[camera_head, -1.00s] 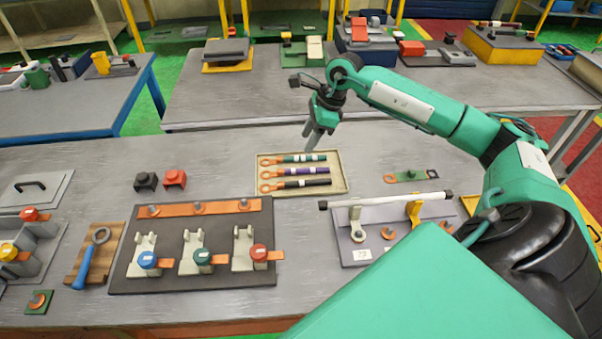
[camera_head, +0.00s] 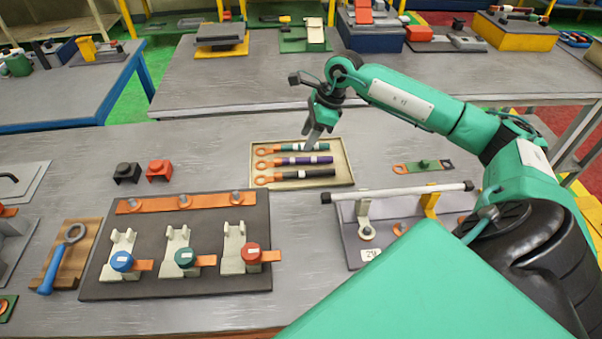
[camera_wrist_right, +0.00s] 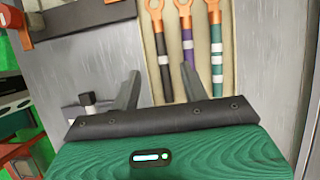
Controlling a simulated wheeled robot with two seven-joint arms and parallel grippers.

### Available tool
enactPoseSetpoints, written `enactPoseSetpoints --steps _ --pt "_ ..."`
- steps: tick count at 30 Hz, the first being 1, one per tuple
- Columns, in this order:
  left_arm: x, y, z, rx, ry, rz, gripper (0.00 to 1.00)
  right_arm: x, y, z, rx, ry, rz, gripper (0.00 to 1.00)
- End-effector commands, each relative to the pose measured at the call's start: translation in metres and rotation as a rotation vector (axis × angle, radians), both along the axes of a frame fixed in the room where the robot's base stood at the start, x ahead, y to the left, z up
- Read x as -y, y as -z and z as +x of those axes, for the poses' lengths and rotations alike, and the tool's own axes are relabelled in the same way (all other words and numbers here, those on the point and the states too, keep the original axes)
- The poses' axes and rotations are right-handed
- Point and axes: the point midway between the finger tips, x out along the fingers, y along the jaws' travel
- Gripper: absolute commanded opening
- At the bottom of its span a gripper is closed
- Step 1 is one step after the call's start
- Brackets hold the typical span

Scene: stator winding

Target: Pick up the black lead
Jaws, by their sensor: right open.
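The black lead (camera_head: 305,174) lies in a shallow beige tray (camera_head: 347,174), nearest the front, with its orange ring end to the left. A purple lead (camera_head: 300,160) and a green lead (camera_head: 298,148) lie behind it. My right gripper (camera_head: 311,144) is open and empty above the tray's back part, pointing down. In the wrist view, its two fingers (camera_wrist_right: 161,84) are apart, with the black lead (camera_wrist_right: 163,68) showing between them. The right finger overlaps the purple lead (camera_wrist_right: 187,52) in that view. My left gripper is not in view.
A stand with a white bar (camera_head: 400,193) is right of the tray. A dark fixture board (camera_head: 205,280) with blue, green and red caps stands front left. Black (camera_head: 127,172) and red (camera_head: 159,170) blocks sit left of the tray. Bare table lies between.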

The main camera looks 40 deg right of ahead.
Motion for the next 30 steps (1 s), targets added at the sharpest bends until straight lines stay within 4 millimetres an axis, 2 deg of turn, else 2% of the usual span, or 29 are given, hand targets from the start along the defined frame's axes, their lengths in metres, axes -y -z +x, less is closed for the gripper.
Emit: enactPoseSetpoints --steps 5,13,19,23,27,30 --pt "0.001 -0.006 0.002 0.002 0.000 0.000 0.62 -0.007 0.018 0.004 -0.003 -0.002 0.003 0.45" --pt "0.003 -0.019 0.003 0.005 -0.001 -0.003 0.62 -0.024 0.065 0.014 -0.003 0.000 0.003 0.45" --pt "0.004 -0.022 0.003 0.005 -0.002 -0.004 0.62 -0.028 0.081 0.017 -0.002 -0.001 0.001 0.45" --pt "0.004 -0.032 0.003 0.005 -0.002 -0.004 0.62 -0.031 0.091 0.018 -0.003 0.001 0.002 0.45" --pt "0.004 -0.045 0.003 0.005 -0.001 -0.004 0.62 -0.036 0.109 0.021 -0.003 0.000 0.003 0.45" --pt "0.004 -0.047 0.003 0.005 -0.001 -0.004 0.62 -0.040 0.122 0.024 -0.001 0.000 0.002 0.45"
